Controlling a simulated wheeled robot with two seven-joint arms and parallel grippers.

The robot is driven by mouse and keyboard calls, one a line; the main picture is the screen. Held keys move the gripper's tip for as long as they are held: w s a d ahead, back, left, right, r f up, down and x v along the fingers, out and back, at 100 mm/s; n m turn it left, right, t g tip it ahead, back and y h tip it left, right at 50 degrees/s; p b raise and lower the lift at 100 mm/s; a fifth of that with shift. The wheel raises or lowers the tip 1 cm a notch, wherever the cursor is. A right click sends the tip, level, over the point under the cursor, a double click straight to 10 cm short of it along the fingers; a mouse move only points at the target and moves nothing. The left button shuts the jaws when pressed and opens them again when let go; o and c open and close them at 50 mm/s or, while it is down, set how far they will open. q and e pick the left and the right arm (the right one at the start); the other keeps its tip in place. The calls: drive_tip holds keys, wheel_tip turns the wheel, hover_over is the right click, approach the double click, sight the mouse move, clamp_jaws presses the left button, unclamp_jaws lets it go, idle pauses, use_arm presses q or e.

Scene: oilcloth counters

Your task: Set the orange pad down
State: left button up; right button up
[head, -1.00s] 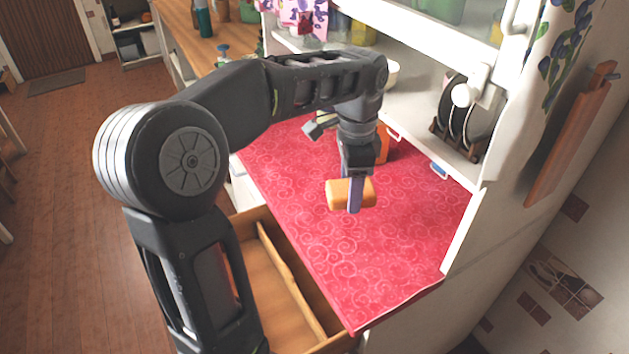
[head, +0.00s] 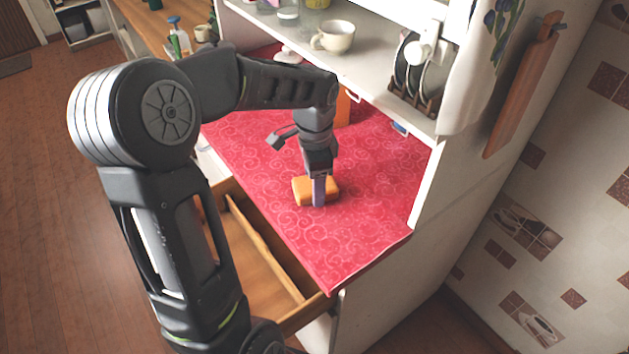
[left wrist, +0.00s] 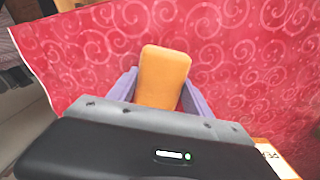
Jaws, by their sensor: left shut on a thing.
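The orange pad (head: 302,190) is a small rounded block at the red patterned counter (head: 370,185), near its front part. My left gripper (head: 319,192) points down and is shut on the pad. In the left wrist view the pad (left wrist: 163,75) sits between the two purple fingers (left wrist: 160,92), with the red cloth behind it. The pad looks at or very close to the cloth; I cannot tell whether it touches. My right gripper is not in view.
An open wooden drawer (head: 262,255) juts out below the counter's front left edge. A shelf with a cup (head: 333,37) and a plate rack (head: 415,85) stands behind. An orange box (head: 343,108) is behind my gripper. The counter right of the pad is clear.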

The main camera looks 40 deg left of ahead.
use_arm(q)
drive_tip(key=shift+f, duration=0.15)
drive_tip(key=o, duration=1.3)
wheel_tip(320, 180, up, 12)
drive_tip(key=shift+r+b, duration=0.15)
drive_tip(key=shift+b, duration=0.3)
